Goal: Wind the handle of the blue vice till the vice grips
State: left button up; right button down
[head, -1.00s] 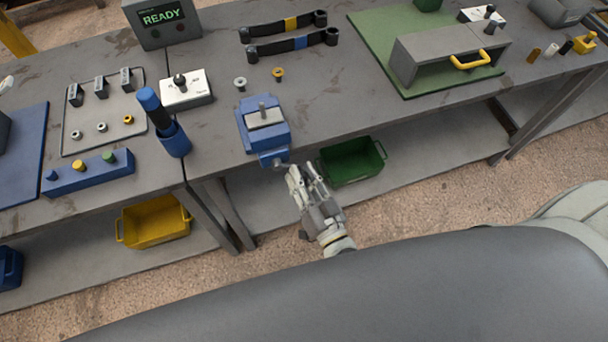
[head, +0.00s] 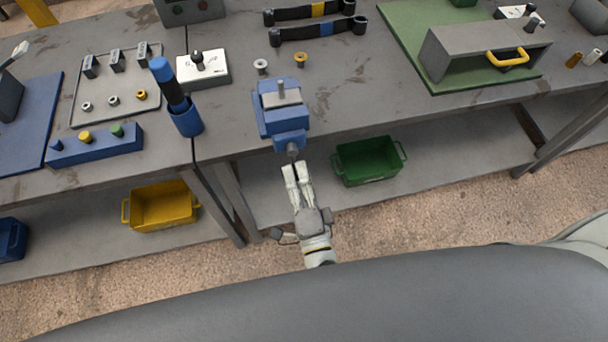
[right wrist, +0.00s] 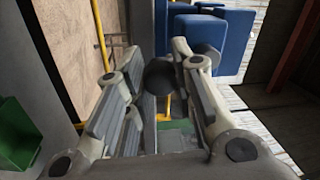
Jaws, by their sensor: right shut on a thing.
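The blue vice (head: 268,120) stands at the front edge of the grey bench, with a light grey block and upright pin (head: 282,94) at its top. Whether its jaws touch the block is too small to tell. Its grey screw end (head: 292,149) points toward me over the edge. My right gripper (head: 292,168) is just in front of this end, its fingers nearly parallel. In the right wrist view, a dark round knob (right wrist: 160,75), apparently the handle's, sits between the fingers, with the blue vice (right wrist: 231,42) beyond. The fingers are shut on it. My left gripper is not in view.
A blue cup with a dark tool (head: 185,121) and a white switch box (head: 203,70) stand left of the vice. Two small rings (head: 300,60) lie behind it. A green bin (head: 365,161) and a yellow bin (head: 162,207) are on the lower shelf.

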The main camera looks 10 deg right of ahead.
jog(key=shift+s+a+f+m+h+b, duration=0.15)
jog(key=shift+a+m+b, duration=0.3)
jog(key=shift+m, duration=0.6)
jog(key=shift+s+a+f+m+h+b, duration=0.2)
jog(key=shift+a+m, duration=0.4)
jog(key=shift+m, duration=0.45)
jog(key=shift+w+r, duration=0.1)
jog(key=shift+r, duration=0.1)
jog(key=c, duration=1.6)
grip_release()
jog(key=o, duration=0.4)
jog(key=shift+r, duration=0.15)
jog(key=s, duration=0.4)
jog(key=s+f, duration=0.1)
jog(key=s, duration=0.7)
jog(key=shift+d+f, duration=0.1)
jog(key=shift+f, duration=0.15)
